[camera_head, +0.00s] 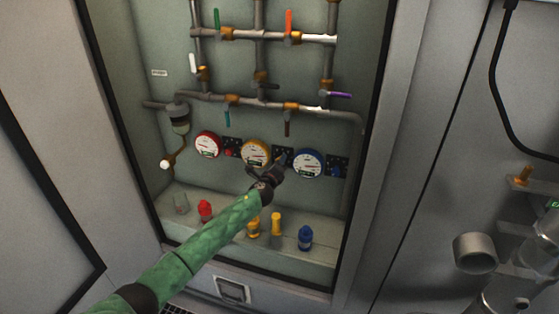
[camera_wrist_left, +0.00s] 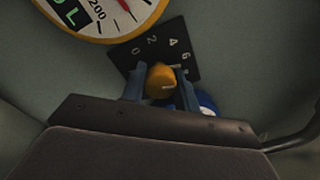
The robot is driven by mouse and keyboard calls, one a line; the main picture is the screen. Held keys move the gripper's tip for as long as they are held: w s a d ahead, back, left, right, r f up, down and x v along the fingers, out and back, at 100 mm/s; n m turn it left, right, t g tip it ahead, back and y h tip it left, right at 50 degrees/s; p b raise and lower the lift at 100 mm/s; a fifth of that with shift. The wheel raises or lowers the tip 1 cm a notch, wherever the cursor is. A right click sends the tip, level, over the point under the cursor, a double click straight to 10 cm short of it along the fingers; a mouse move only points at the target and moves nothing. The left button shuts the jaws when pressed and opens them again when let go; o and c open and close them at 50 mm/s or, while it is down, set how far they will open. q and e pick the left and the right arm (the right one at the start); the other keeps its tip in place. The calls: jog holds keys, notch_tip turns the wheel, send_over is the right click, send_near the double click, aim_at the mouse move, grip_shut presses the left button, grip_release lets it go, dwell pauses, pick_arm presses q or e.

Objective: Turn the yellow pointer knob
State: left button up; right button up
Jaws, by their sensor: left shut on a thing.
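The yellow pointer knob (camera_wrist_left: 161,80) sits on a dark plate (camera_wrist_left: 152,46) with white numbers, just below the yellow-rimmed gauge, in the left wrist view. My left gripper (camera_wrist_left: 160,86) is shut on the knob, one finger on each side of it. In the head view, my left gripper (camera_head: 277,165) reaches the panel between the yellow gauge (camera_head: 256,152) and the blue gauge (camera_head: 308,163), and it hides the knob there. My right gripper does not show in either view.
A red gauge (camera_head: 208,144) is to the left. Pipes with coloured valve handles run above the gauges. On the shelf below stand a red item (camera_head: 205,210), yellow items (camera_head: 276,223) and a blue item (camera_head: 305,237). Cabinet walls close in both sides.

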pick_arm(q)
jog(key=shift+w+a+r+m+p, duration=0.1)
jog(key=shift+r+m+p, duration=0.25)
jog(key=shift+m, duration=1.15)
jog(key=shift+m+p, duration=0.45)
jog(key=shift+m, duration=0.05)
jog(key=shift+f+m, duration=0.1)
jog(key=shift+m, duration=0.3)
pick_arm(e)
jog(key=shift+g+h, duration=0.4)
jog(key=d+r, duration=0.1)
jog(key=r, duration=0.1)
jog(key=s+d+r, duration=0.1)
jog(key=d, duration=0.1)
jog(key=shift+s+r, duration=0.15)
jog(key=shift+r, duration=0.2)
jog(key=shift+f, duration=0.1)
pick_arm(q)
jog(key=o, duration=1)
jog(key=shift+c, duration=0.2)
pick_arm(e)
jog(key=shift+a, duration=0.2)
